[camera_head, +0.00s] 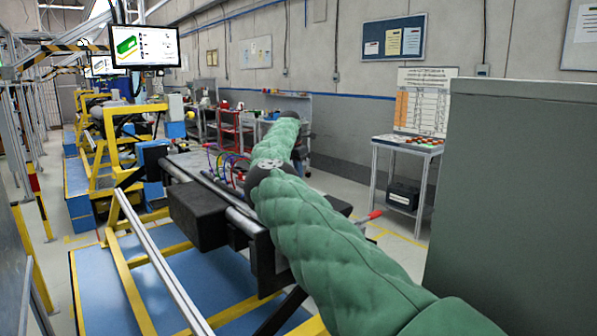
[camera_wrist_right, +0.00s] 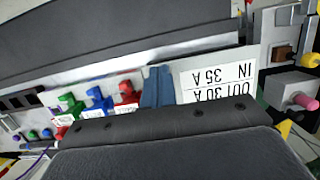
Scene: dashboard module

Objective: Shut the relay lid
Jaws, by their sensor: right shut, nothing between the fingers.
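My right gripper (camera_wrist_right: 157,86) shows in the wrist view as shut blue-grey fingers beyond its dark body, with nothing held. They are in front of a pale panel with a white label (camera_wrist_right: 218,78) reading "30 A" and "35 A" upside down. Red (camera_wrist_right: 125,92), blue (camera_wrist_right: 98,100) and green (camera_wrist_right: 70,104) fittings stand left of the fingers. I cannot clearly tell which part is the relay lid, or whether the fingers touch anything. In the head view my green-sleeved right arm reaches over the dashboard module (camera_head: 196,213) and hides much of it. My left gripper is not in view.
Coloured cables (camera_head: 226,166) loop above the module. A long dark panel (camera_wrist_right: 110,35) lies beyond the label in the wrist view, and a grey block with a pink knob (camera_wrist_right: 302,101) is at right. A large grey cabinet (camera_head: 515,190) stands right in the head view.

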